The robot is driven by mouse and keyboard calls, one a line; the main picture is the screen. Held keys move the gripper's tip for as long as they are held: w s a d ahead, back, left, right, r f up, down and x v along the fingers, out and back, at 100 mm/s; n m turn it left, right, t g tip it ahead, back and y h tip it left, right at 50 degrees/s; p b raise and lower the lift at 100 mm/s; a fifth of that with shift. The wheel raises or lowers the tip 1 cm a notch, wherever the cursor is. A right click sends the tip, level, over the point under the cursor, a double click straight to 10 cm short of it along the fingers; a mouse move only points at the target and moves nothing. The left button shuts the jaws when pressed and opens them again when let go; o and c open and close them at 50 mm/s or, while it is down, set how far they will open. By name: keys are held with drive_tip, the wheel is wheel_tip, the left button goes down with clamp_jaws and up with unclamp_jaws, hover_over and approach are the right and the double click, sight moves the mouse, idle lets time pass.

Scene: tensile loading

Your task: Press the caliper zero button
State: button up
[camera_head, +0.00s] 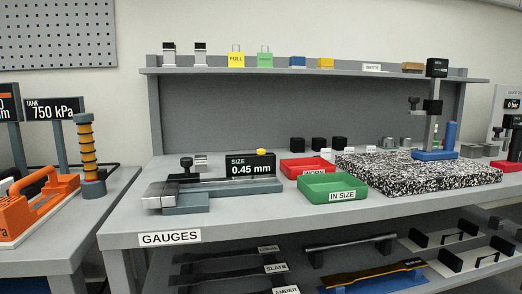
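The caliper (225,186) lies on the left part of the grey bench, with its metal jaws at the left end. Its black display (250,166) stands upright and reads "SIZE 0.45 mm". A yellow round button (261,152) sits on top of the display, toward its right end; nothing covers it. No label on the button is legible. My gripper is not in view.
A red tray (290,171) and a green "IN SIZE" tray (312,190) sit right of the caliper. A speckled slab (420,176) carries a gauge stand (434,110). A shelf (320,71) runs above the bench. Bare bench (135,212) shows at front left.

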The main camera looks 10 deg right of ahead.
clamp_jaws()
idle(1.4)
